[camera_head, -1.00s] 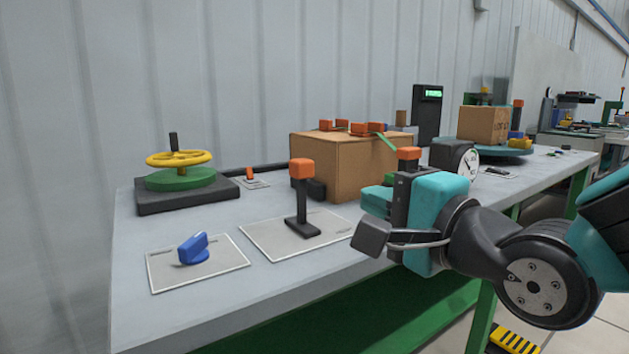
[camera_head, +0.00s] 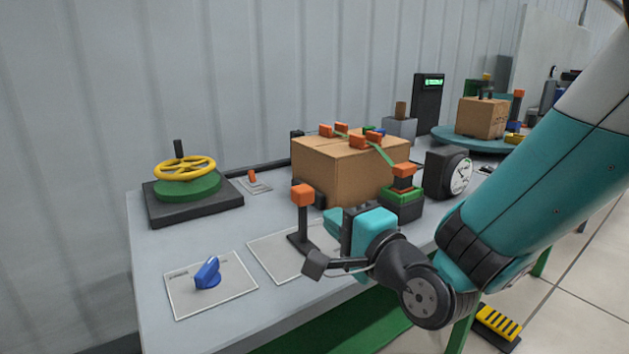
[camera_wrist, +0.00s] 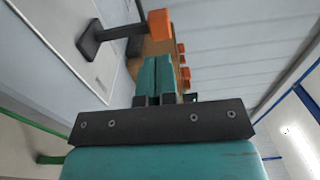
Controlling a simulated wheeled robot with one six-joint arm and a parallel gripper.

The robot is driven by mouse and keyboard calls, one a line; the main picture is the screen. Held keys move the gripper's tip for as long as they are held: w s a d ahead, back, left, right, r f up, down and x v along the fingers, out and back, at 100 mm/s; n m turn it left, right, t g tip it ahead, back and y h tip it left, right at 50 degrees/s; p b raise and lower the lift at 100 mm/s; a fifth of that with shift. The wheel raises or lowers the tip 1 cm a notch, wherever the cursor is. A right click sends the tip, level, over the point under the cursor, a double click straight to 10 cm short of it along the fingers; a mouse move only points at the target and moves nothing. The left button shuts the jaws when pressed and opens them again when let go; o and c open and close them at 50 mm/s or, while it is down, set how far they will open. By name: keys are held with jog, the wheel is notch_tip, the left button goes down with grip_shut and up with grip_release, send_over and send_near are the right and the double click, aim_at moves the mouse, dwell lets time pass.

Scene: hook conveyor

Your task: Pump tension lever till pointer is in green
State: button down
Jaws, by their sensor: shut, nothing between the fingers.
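A black upright lever with an orange knob (camera_head: 302,195) stands on a pale plate at the front of the bench. My gripper (camera_head: 332,217) is shut and empty just right of this lever. In the wrist view the closed teal fingertips (camera_wrist: 155,60) point toward the orange knob (camera_wrist: 157,27), seemingly apart from it. A second orange-topped handle (camera_head: 403,172) sits on a green and black block beside the carton. A round white dial (camera_head: 460,174) faces right behind it; its pointer's zone is too small to read. Which handle is the tension lever is not clear.
A strapped carton (camera_head: 340,170) with orange corner pieces stands behind the lever. A blue knob (camera_head: 207,272) on a plate and a yellow handwheel (camera_head: 185,167) are at left. A black post with a green display (camera_head: 428,100) stands behind.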

aim_at(306, 197)
jog(key=p+x, duration=0.3)
jog(key=x, duration=0.3)
jog(key=shift+w+a, duration=0.15)
jog(key=shift+w, duration=0.1)
jog(key=shift+r+p, duration=0.15)
jog(key=shift+p, duration=0.4)
